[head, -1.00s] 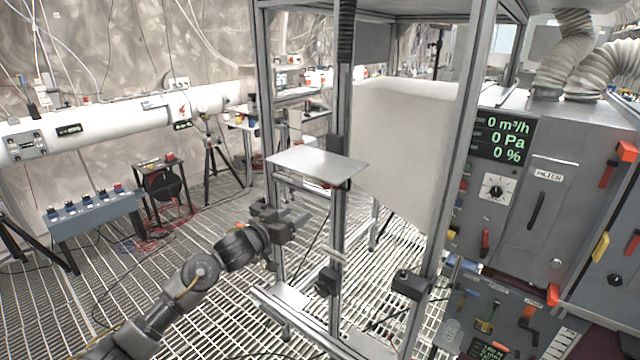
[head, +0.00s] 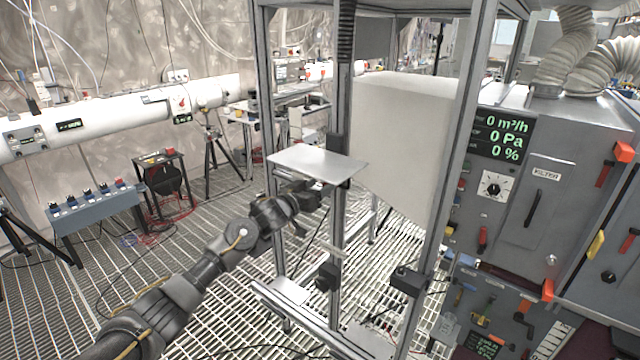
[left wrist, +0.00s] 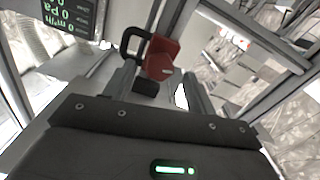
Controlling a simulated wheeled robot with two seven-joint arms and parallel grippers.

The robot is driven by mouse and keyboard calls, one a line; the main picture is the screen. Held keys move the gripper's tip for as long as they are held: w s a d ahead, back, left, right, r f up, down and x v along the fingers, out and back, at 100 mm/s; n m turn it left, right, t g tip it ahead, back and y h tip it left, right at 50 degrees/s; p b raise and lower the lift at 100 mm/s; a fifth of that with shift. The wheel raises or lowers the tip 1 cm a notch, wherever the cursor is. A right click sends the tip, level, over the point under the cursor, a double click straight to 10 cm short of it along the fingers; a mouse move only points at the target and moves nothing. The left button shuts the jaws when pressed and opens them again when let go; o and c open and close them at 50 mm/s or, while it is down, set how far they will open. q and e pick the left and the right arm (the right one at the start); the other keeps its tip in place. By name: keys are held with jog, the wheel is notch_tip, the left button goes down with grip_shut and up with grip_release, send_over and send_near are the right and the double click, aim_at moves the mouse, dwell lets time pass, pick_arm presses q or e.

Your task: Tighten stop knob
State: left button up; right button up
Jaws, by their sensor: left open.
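My left gripper (head: 312,196) is open, just below the front left edge of the flat grey plate (head: 318,163) on the upright post of the metal frame. In the left wrist view, a red knob-like part (left wrist: 161,58) with a black loop beside it sits just beyond the dark gripper body, near a grey post. It looks like the stop knob. I cannot tell whether the fingers touch it. In the head view this part is not visible, apparently hidden under the plate or behind the gripper. My right gripper is not in view.
The frame's uprights (head: 437,190) stand close to the right of my left arm. A grey cabinet (head: 545,215) with a display is at right. The grated floor at left is open, with a blue-grey switch box (head: 97,212).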

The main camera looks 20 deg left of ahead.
pick_arm(q)
jog(key=shift+w+d, duration=0.2)
jog(key=shift+w, duration=0.25)
jog(key=c, duration=1)
jog(key=shift+m+b, duration=2.45)
jog(key=shift+m, duration=3.15)
